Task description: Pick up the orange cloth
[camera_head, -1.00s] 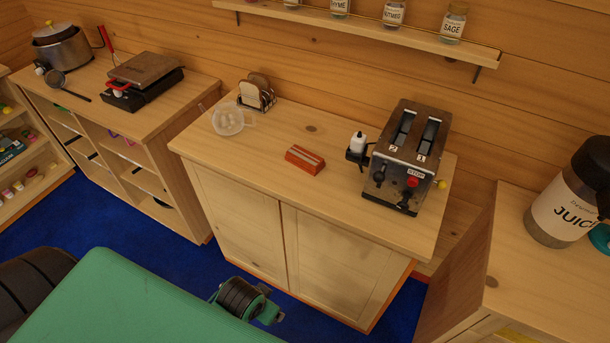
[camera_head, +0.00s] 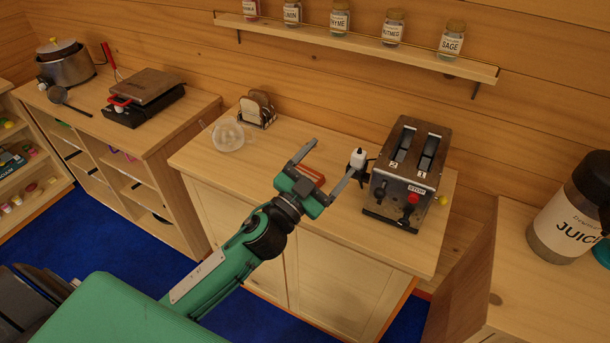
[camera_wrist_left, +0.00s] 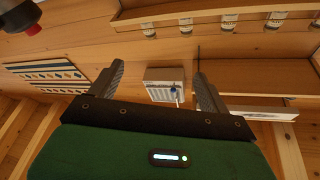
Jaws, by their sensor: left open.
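The orange cloth (camera_head: 311,172) is a small folded piece lying on the light wooden cabinet top (camera_head: 250,160), left of the toaster. My left gripper partly hides it in the head view. My left gripper (camera_head: 334,157) is open, its two fingers apart and pointing toward the back wall, over the cabinet near the cloth. I cannot tell its exact height above the cloth. In the left wrist view the fingers (camera_wrist_left: 158,72) are spread with nothing held between them, and I cannot make out the cloth there. My right gripper is not in view.
A metal toaster (camera_head: 407,172) stands right of the cloth, with a small white-topped bottle (camera_head: 357,158) beside it. A clear bowl (camera_head: 228,135) and a toast rack (camera_head: 258,110) stand at the left. A spice shelf (camera_head: 350,45) runs along the wall above.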

